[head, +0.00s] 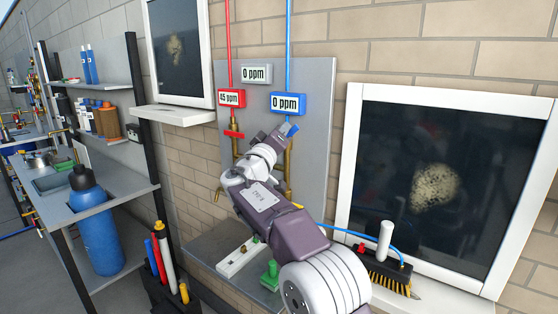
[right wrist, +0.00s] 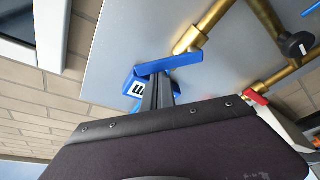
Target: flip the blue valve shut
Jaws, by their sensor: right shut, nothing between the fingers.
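The blue valve handle (right wrist: 170,64) is a flat bar by the end of a brass pipe (right wrist: 190,42) in the right wrist view. In the head view a small part of the blue handle (head: 291,130) shows under the blue "0 ppm" display (head: 288,103). My right gripper (right wrist: 160,80) is shut and empty, its fingertips close against the handle; I cannot tell if they touch. In the head view my right gripper (head: 282,136) hides most of the valve and part of its brass pipe (head: 288,170). My left gripper is not in view.
A blue bottle (head: 93,222) stands left.

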